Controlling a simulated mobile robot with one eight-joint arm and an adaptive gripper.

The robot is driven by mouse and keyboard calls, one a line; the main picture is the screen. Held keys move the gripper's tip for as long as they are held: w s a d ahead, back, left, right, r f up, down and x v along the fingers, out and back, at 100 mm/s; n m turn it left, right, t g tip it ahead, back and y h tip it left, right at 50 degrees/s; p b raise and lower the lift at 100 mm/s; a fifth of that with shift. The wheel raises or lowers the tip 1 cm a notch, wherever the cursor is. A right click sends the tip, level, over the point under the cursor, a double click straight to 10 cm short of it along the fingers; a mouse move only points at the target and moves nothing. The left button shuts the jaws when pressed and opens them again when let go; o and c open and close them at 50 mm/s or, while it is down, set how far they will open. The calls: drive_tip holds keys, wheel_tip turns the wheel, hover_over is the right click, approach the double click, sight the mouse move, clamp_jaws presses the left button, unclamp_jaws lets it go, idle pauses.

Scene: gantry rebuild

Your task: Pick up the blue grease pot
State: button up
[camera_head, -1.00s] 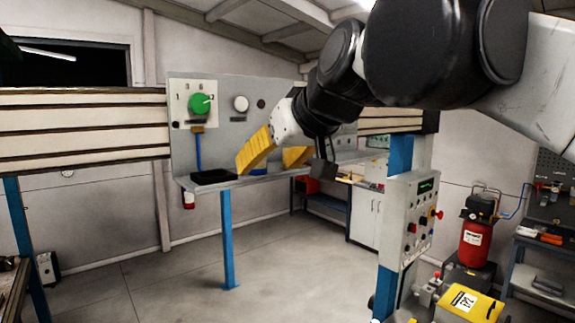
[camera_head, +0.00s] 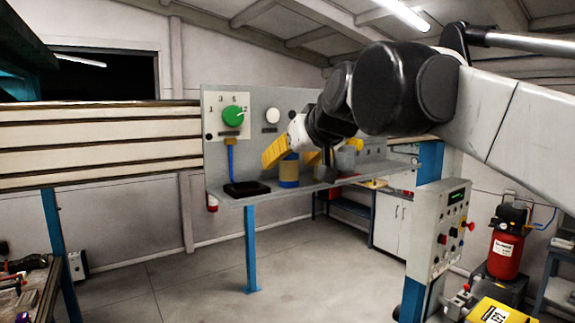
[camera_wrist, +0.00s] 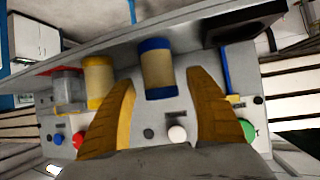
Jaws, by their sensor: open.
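The blue grease pot (camera_head: 289,171), tan with blue bands at top and bottom, stands on the grey shelf (camera_head: 225,200) of the panel. In the wrist view the pot (camera_wrist: 158,70) appears between the two yellow fingers, with a gap on each side. My gripper (camera_head: 289,161) is open and empty, its fingers pointing toward the pot; it also shows in the wrist view (camera_wrist: 160,82). I cannot tell exactly how deep the fingers reach around the pot. Part of the pot is hidden by a finger in the head view.
A yellow-banded pot (camera_wrist: 98,82) stands beside the blue one, with a clear-grey jar (camera_wrist: 68,92) beyond it. A black tray (camera_head: 246,188) lies on the shelf left of the pot. The panel behind carries a green dial (camera_head: 233,116) and a white knob (camera_head: 272,115).

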drive_tip(key=shift+w+a+f, duration=0.1)
drive_tip(key=shift+w+f, duration=0.05)
drive_tip(key=shift+w, duration=0.05)
drive_tip(key=shift+s, duration=0.25)
drive_tip(key=c, duration=1.4)
drive_tip(key=shift+o, duration=0.2)
